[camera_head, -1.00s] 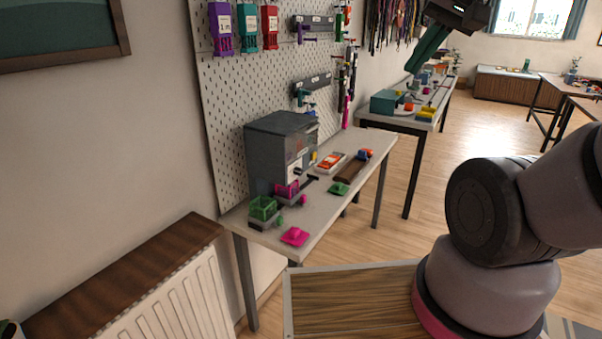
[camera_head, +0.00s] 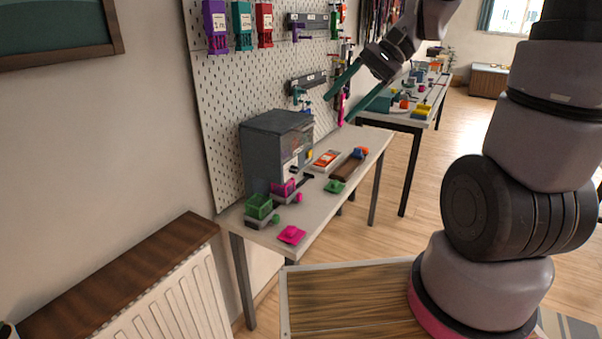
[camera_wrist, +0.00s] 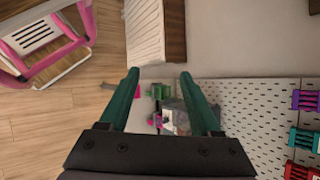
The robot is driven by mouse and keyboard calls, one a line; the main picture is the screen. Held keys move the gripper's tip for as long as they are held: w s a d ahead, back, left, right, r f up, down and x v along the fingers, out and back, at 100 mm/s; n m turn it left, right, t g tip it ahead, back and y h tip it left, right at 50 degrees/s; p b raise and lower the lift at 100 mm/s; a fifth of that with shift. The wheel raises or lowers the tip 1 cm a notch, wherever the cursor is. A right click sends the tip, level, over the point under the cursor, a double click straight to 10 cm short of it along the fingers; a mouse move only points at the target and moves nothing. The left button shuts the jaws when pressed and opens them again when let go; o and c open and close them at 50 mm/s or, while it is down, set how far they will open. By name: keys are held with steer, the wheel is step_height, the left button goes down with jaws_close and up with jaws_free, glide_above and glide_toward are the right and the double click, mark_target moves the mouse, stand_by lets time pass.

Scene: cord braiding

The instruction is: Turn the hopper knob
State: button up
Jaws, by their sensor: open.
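The hopper looks to be the dark grey box-shaped machine (camera_head: 270,150) on the narrow table against the pegboard. Its front has a light panel with small coloured parts; I cannot tell for sure which is the knob. My gripper (camera_head: 338,106) has two long teal fingers, spread open and empty. In the head view it hangs above the table, to the right of the machine and apart from it. In the wrist view, the machine (camera_wrist: 178,116) shows small between and beyond the open fingers (camera_wrist: 160,76), partly hidden by the right one.
The table (camera_head: 318,212) holds a green bin (camera_head: 259,206), a magenta bin (camera_head: 283,188), a magenta piece (camera_head: 291,235), a green piece (camera_head: 335,187) and a brown tray (camera_head: 347,170). The pegboard (camera_head: 235,90) rises behind. A radiator (camera_head: 165,300) stands at lower left.

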steer(key=w+a+f+m+t+y, duration=0.1)
steer(key=w+a+f+m+y, duration=0.3)
steer(key=w+f+m+y, duration=0.55)
steer(key=m+t+h, duration=0.4)
steer(key=m+t, duration=0.4)
steer(key=t, duration=0.2)
glide_toward(297, 171)
steer(key=x, duration=0.8)
steer(key=shift+w+a, duration=0.15)
steer(key=shift+w, duration=0.15)
jaws_close()
